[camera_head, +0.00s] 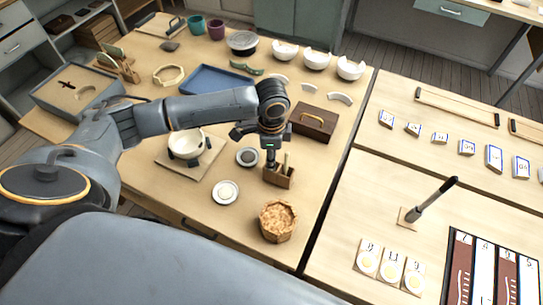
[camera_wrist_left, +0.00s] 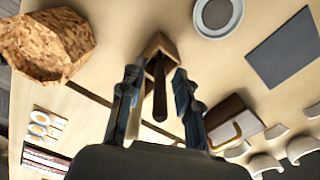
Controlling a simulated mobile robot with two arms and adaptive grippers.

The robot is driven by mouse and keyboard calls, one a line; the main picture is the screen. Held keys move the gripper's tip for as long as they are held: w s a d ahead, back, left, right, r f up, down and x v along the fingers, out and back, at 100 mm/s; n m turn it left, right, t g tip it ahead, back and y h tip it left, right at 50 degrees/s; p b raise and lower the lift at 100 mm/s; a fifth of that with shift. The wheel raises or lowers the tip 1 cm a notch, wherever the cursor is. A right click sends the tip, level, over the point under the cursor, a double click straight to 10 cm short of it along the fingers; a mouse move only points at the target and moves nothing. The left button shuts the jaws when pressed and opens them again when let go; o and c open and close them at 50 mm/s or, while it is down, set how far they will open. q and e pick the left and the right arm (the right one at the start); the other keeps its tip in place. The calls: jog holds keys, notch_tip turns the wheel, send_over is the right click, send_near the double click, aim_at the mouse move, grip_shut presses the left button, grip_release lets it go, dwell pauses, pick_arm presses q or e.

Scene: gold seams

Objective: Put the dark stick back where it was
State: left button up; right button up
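A small wooden holder (camera_head: 279,178) stands on the table with a few thin sticks upright in it. In the left wrist view the holder (camera_wrist_left: 157,44) has a dark brown stick (camera_wrist_left: 160,92) leaning out toward the camera. A paler stick (camera_wrist_left: 134,122) shows beside the left finger. My left gripper (camera_head: 270,150) is just above the holder, pointing down. In the wrist view its fingers (camera_wrist_left: 157,88) are apart, with the dark stick between them and visible gaps on both sides. My right gripper is not in view.
A crumbly-looking brown pot (camera_head: 277,221) stands in front of the holder, and a brown box (camera_head: 313,123) with a handle behind it. Small plates (camera_head: 225,193) and a white bowl (camera_head: 187,144) lie left. A dark-tipped tool (camera_head: 434,199) stands on the right table.

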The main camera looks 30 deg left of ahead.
pick_arm(q)
notch_tip(320, 180, up, 12)
jog(key=shift+b, duration=0.85)
